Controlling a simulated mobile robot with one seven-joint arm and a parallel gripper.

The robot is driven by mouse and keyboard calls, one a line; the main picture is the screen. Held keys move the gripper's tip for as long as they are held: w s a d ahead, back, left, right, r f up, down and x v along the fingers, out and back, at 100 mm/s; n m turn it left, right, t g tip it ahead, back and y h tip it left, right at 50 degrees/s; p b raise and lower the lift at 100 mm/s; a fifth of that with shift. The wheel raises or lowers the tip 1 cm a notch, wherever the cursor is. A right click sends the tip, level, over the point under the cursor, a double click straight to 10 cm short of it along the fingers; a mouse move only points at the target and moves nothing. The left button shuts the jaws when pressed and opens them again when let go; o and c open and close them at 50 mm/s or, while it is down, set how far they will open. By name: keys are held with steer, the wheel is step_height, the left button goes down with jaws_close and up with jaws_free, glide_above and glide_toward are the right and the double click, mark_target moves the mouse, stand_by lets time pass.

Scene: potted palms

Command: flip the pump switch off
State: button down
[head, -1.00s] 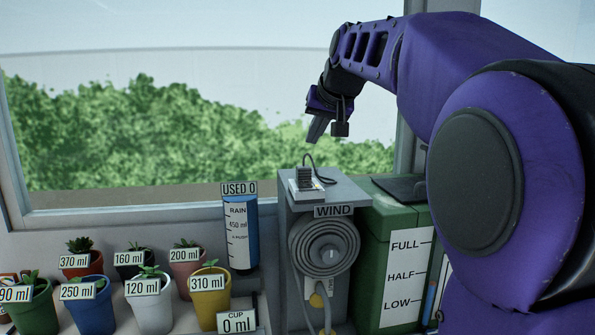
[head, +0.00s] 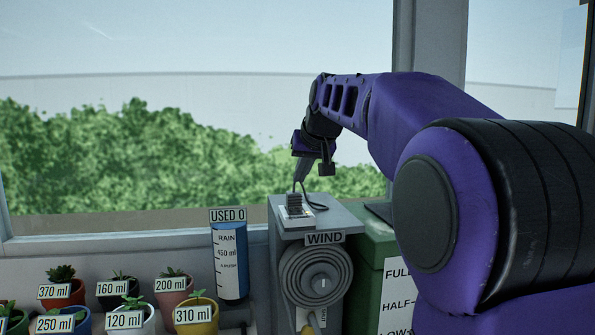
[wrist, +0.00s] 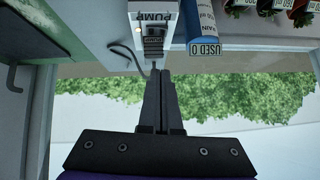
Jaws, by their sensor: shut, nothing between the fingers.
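The pump switch (head: 294,204) is a dark ribbed block on a white plate, on top of the grey pump box (head: 338,216). In the wrist view the switch (wrist: 153,42) sits on a white plate marked PUMP, with a small lit spot near its edge. My gripper (head: 297,188) is shut and empty, pointing down just above and behind the switch in the head view. In the wrist view my fingertips (wrist: 158,74) are together close to the end of the switch plate. I cannot tell whether they touch it.
A black cable (head: 318,196) loops beside the switch. A blue rain cylinder (head: 230,265) stands left, a green tank (head: 372,270) right. Several labelled pots (head: 196,317) stand at lower left.

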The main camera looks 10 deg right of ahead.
mark_target(291, 210)
steer(key=x, duration=0.4)
steer(key=s+f+b+x, duration=0.1)
steer(key=x, duration=0.1)
steer(key=shift+w+a+f, duration=0.1)
steer(key=shift+w+f, duration=0.15)
steer(key=shift+s+a+f, duration=0.1)
steer(key=shift+f, duration=0.75)
steer(key=shift+a+f+b, duration=0.15)
steer(key=shift+f+b, duration=0.15)
steer(key=shift+f, duration=0.2)
steer(key=shift+d, duration=0.9)
